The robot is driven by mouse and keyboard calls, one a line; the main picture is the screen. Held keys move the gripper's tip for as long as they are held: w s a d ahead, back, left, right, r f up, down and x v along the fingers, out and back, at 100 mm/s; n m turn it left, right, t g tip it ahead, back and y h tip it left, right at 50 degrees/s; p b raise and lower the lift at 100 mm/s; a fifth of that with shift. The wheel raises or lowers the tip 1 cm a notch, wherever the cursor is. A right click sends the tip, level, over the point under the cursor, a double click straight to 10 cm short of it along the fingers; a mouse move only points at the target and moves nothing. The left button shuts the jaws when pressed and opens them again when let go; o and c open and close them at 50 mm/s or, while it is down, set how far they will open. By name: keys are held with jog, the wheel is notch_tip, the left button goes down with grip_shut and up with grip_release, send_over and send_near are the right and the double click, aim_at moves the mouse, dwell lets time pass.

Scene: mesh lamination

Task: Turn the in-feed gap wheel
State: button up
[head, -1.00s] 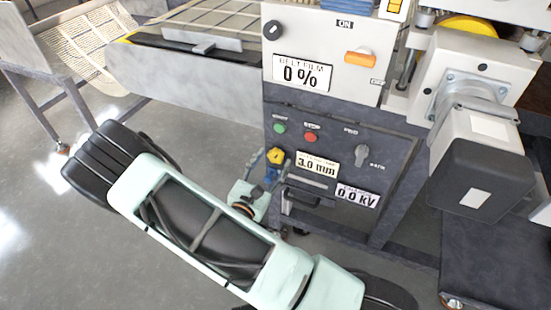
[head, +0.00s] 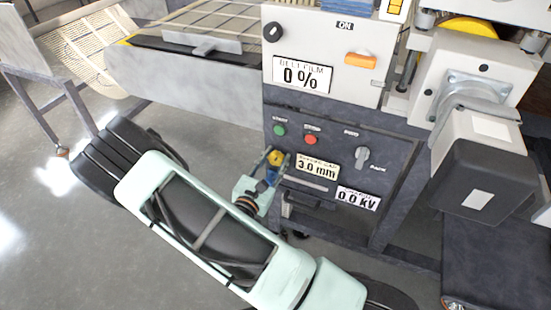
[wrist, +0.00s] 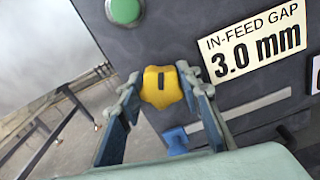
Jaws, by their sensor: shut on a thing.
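The in-feed gap wheel is a yellow lobed knob (wrist: 161,87) with a dark mark, on the dark front panel; it also shows in the head view (head: 275,158). My gripper (wrist: 160,88) has one finger on each side of the knob and is shut on it; it also shows in the head view (head: 273,161). The dark mark on the knob stands nearly upright in the wrist view. The in-feed gap label (wrist: 254,50) beside it reads 3.0 mm, as it does in the head view (head: 317,168).
A green button (head: 279,130) and a red button (head: 311,139) sit above the knob. A grey selector (head: 361,157) is to the right, above a 0.0 kV display (head: 358,198). A blue part (wrist: 175,140) lies below the knob. Open floor is at left.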

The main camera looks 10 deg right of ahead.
jog(key=shift+m, duration=0.3)
jog(key=m, duration=0.6)
jog(key=m+b, duration=0.1)
jog(key=m, duration=0.2)
jog(key=shift+s+d+f, duration=0.1)
jog(key=shift+f, duration=0.05)
dwell(0.4)
jog(key=o, duration=1.2)
jog(key=v, duration=1.2)
